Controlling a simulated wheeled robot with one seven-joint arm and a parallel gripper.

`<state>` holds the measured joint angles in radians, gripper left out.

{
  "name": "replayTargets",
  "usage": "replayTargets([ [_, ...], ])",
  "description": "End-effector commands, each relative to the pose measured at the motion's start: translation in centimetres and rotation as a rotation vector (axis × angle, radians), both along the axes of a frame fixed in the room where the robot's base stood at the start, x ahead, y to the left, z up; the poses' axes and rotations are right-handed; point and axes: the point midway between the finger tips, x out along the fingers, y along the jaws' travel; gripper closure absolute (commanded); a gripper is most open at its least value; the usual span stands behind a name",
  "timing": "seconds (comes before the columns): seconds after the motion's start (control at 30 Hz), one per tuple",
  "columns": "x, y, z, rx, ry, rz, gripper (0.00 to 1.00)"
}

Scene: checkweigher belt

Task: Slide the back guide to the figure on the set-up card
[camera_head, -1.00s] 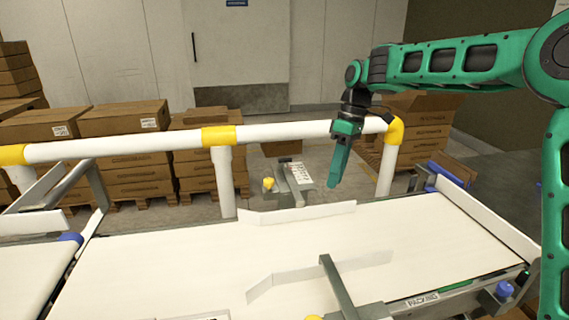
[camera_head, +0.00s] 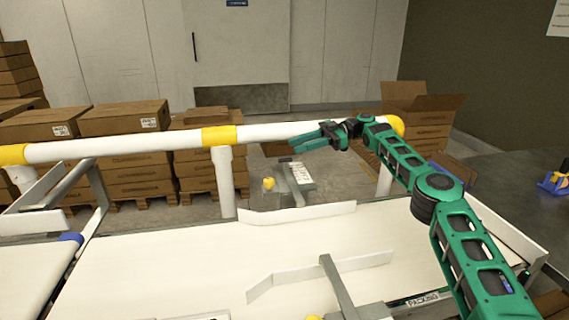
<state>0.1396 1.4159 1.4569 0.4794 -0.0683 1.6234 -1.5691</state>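The back guide (camera_head: 297,214) is a white rail along the far side of the white belt (camera_head: 180,245). Behind it is a grey bracket (camera_head: 295,186) with a yellow knob (camera_head: 268,184) and a pale plate with dark marks (camera_head: 302,173), too small to read. My green gripper (camera_head: 298,145) is above and behind the bracket, in front of the white pipe rail, with its fingers pointing left. It appears to touch nothing, and the gap between its fingers is unclear. A white sheet with print (camera_head: 560,18) hangs on the right wall; I cannot tell if it is the set-up card.
A front guide (camera_head: 318,274) and its grey arm (camera_head: 338,288) stand over the belt's near side. A thick white pipe rail (camera_head: 110,146) with yellow joints runs behind the belt. Cardboard boxes (camera_head: 125,118) are stacked beyond it. Another belt (camera_head: 30,275) lies at the left.

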Motion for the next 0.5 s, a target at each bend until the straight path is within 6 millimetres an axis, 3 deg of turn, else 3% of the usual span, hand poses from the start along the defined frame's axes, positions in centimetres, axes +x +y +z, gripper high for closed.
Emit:
replayTargets([
  [0.03,1.2,-1.2,-1.7,0.051,0.006,-0.023,0.70],
  [0.2,3.3,-3.8,-5.2,0.154,0.000,-0.070,0.70],
  [0.33,3.8,-4.7,-6.4,0.183,-0.004,-0.087,0.70],
  [0.5,3.7,-4.3,-6.5,0.186,-0.005,-0.089,0.70],
])
